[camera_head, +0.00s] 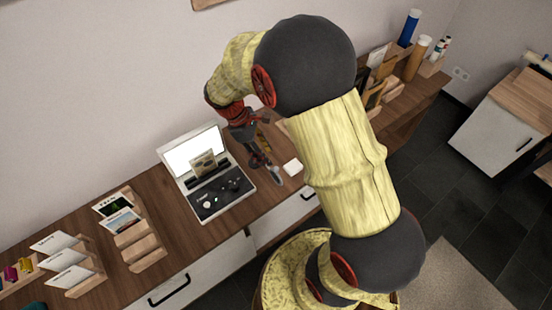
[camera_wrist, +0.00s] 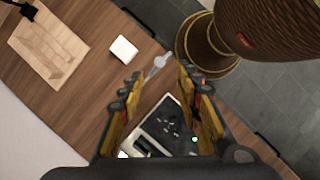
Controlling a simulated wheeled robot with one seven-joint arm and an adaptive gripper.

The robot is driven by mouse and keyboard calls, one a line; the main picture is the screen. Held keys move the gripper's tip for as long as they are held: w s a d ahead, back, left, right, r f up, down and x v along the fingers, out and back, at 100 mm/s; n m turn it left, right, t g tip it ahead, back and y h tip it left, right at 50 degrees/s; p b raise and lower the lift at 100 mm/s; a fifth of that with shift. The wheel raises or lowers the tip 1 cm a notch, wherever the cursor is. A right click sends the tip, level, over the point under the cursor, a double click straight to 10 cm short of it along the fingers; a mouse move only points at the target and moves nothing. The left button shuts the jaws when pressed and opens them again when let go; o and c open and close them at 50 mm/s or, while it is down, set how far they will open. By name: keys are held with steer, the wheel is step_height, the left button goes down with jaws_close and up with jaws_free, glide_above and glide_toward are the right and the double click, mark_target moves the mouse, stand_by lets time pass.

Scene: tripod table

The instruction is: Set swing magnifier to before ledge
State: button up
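A small pale grey, rounded piece with a thin stem, which looks like the magnifier (camera_wrist: 160,62), shows in the wrist view just beyond my fingertips. In the head view a similar pale piece (camera_head: 276,176) lies below my gripper. My gripper (camera_head: 258,158) is over the table, to the right of an open white case. In the wrist view my gripper (camera_wrist: 160,78) has its fingers wide apart with nothing visible between them. The open white case (camera_head: 250,187) has a dark panel with small round parts. A dark ledge-like bar (camera_head: 208,175) with a card (camera_head: 203,163) crosses it.
A small white block (camera_head: 293,167) sits right of my gripper. Wooden card holders (camera_head: 143,245) stand to the left. Wooden racks and bottles (camera_head: 417,58) stand at the far right. Bare wooden tabletop (camera_head: 190,245) shows around the case.

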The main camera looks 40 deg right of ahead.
mark_target(276, 169)
steer(key=b+x, duration=0.1)
steer(key=x, duration=0.7)
steer(key=shift+w, duration=0.15)
steer(key=c, duration=0.3)
jaws_close()
stand_by(0.5)
